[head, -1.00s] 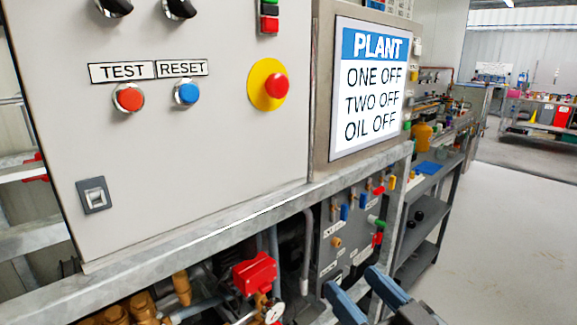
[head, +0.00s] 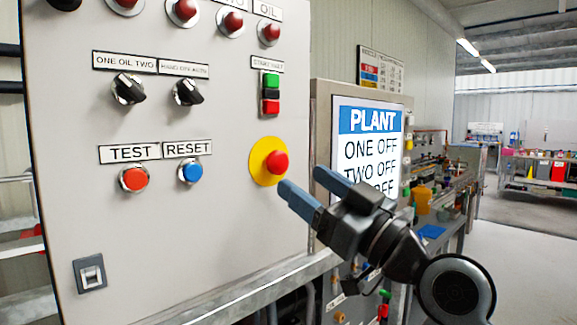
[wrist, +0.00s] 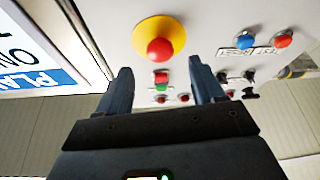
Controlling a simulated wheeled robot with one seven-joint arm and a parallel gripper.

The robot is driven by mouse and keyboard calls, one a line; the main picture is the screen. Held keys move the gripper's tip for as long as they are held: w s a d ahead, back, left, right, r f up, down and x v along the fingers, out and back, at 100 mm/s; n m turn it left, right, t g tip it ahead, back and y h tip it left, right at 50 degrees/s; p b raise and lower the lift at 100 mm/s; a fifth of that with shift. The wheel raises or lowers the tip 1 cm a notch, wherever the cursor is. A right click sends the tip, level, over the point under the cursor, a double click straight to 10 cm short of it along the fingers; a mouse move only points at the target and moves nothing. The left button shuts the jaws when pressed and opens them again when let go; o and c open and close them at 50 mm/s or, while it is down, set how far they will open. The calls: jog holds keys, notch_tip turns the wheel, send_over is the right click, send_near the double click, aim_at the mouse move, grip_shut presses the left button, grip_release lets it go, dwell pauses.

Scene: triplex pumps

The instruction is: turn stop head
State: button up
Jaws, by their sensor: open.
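The stop head is a red mushroom button (head: 277,162) on a round yellow plate (head: 262,174) on the grey panel. It shows whole in the wrist view (wrist: 159,51), just past the fingertips and midway between them. My gripper (head: 301,180) has blue fingers and is open and empty. In the head view it is just right of and slightly below the stop head, its fingers pointing up and left towards the panel. The wrist view shows both fingers (wrist: 160,66) apart. No contact with the head shows.
A green and red start button block (head: 271,92) is above the stop head. Red TEST (head: 134,179) and blue RESET (head: 190,172) buttons are to its left, with black selector knobs (head: 188,92) above them. The PLANT screen (head: 362,150) stands close behind my gripper, partly hidden.

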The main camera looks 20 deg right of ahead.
aim_at(282, 165)
jog(key=shift+p+x, duration=0.6)
jog(key=shift+x, duration=2)
jog(key=shift+c, duration=0.5)
